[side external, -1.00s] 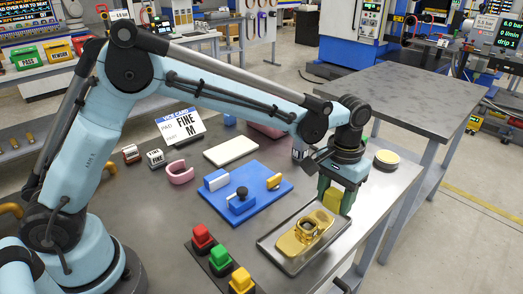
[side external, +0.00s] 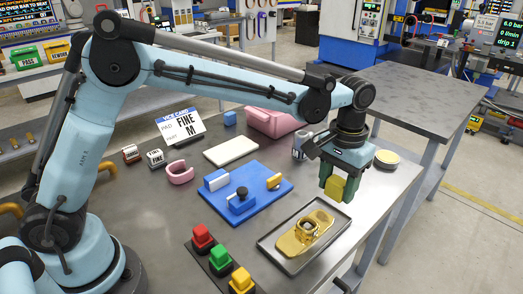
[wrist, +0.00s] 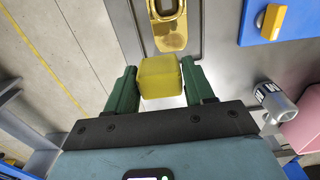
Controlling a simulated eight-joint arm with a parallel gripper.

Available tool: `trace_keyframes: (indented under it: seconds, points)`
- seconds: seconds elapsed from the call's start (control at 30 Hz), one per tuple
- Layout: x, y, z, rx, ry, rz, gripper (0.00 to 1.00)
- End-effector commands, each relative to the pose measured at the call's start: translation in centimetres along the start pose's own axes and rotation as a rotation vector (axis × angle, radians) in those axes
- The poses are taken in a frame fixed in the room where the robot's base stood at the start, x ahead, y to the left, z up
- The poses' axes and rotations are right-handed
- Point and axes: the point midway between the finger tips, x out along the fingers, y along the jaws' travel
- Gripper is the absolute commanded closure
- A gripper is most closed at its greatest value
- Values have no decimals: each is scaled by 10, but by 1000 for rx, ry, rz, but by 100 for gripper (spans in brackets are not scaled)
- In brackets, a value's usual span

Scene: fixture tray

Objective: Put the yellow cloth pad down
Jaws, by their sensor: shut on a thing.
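The yellow cloth pad (side external: 335,188) is a small block between the green fingers of my gripper (side external: 334,187). In the wrist view the pad (wrist: 160,77) sits between the two fingertips of my gripper (wrist: 160,82), which is shut on it. In the side view the pad is held above the table, behind the far right end of the grey tray (side external: 341,217). A gold fixture piece (side external: 304,234) with an oval opening lies in the tray. It also shows at the top of the wrist view (wrist: 166,24). The pad's underside is hidden in the wrist view.
A round pale-yellow-topped disc (side external: 387,158) stands near the table's right edge. A grey-and-white cylinder (side external: 299,146) and a pink box (side external: 272,122) are behind my gripper. A blue plate (side external: 264,213) with blocks lies left of the tray. Colored buttons (side external: 219,256) stand in front.

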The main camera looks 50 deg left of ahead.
Motion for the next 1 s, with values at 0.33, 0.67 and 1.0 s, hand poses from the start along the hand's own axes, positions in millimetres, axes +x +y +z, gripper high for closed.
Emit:
trace_keyframes:
  seconds: [0.33,0.67,1.0]
  points:
    - [-28,-28,41,-2,0,0,80]
    - [-49,-67,111,-1,0,1,80]
    - [-43,-102,187,-1,0,1,80]
